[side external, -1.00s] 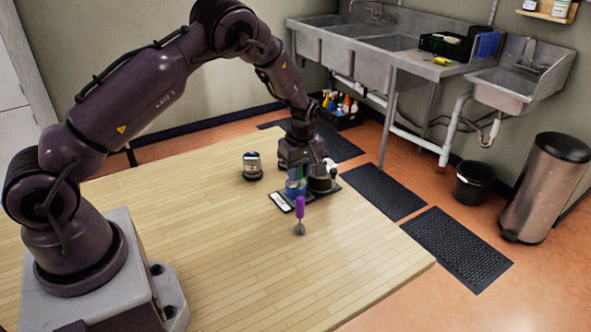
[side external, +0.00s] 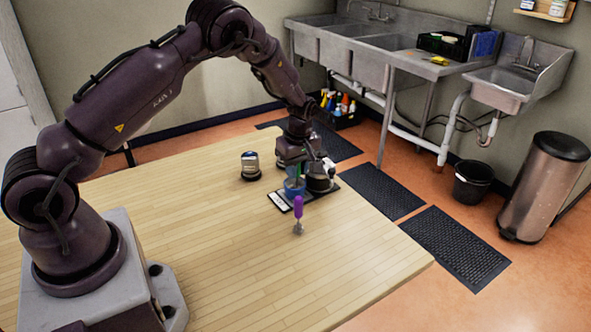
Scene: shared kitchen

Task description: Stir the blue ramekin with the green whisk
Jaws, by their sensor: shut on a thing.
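The blue ramekin (side external: 293,188) stands at the far part of the wooden table, in front of my gripper. My gripper (side external: 295,165) points down right over it and is shut on the green whisk (side external: 299,173). Only a short green piece of the whisk shows, between the fingers and the ramekin. Its lower end is hidden, seemingly inside the ramekin; I cannot tell whether it touches the bottom.
A purple-handled utensil (side external: 298,208) stands just in front of the ramekin. A dark scale-like plate (side external: 281,201) lies beside it, with a dark round pot (side external: 320,181) at the right. A dark-based canister (side external: 250,166) stands left. The near table (side external: 220,260) is clear.

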